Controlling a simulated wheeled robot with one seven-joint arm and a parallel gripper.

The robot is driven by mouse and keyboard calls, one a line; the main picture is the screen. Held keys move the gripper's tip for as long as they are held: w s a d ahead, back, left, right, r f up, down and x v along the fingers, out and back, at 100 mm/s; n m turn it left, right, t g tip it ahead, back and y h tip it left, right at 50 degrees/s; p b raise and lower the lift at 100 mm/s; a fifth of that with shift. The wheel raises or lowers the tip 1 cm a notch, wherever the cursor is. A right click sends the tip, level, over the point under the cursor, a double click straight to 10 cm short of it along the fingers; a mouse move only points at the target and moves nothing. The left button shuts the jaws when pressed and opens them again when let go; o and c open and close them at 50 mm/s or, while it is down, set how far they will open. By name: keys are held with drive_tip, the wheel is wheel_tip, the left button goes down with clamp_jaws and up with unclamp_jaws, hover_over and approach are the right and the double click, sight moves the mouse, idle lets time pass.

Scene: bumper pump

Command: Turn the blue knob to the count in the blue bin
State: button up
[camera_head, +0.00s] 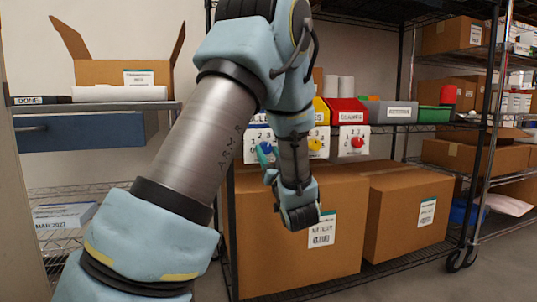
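The blue knob (265,152) shows as a small blue patch just left of my forearm, on a white number panel (254,136) that my arm partly covers. The blue bin cannot be made out; my arm covers the shelf above this panel, so its contents and count do not show. My arm reaches up from the lower left, bends at the top and hangs down in front of the panels. My gripper lies around the low end of the arm, close to the blue knob in the picture. Its fingers cannot be made out, nor whether they touch the knob.
To the right are a yellow knob (315,145) and a red knob (358,142) on their panels, below a yellow bin (321,111) and a red bin (346,110). Grey (391,112) and green (434,114) bins stand further right. Large cardboard boxes (405,215) fill the shelf below.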

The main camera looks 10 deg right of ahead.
clamp_jaws()
drive_tip(key=shift+f+n+y+b, duration=0.1)
drive_tip(key=shift+n+y+b, duration=0.3)
drive_tip(key=n+y+b, duration=0.1)
drive_tip(key=n+b, duration=0.1)
drive_tip(key=n, duration=0.1)
drive_tip(key=shift+d+n+y, duration=0.15)
drive_tip(key=shift+n+y, duration=0.25)
drive_tip(key=shift+d+n+g+y+b, duration=0.1)
drive_tip(key=shift+n+g+y+b, duration=0.65)
drive_tip(key=shift+n, duration=0.9)
drive_tip(key=shift+d+n+g+y+b, duration=0.1)
drive_tip(key=shift+n+g+y+b, duration=0.6)
drive_tip(key=shift+n, duration=0.95)
drive_tip(key=shift+r+t, duration=0.2)
drive_tip(key=shift+t, duration=0.05)
drive_tip(key=shift+o, duration=2.2)
unclamp_jaws()
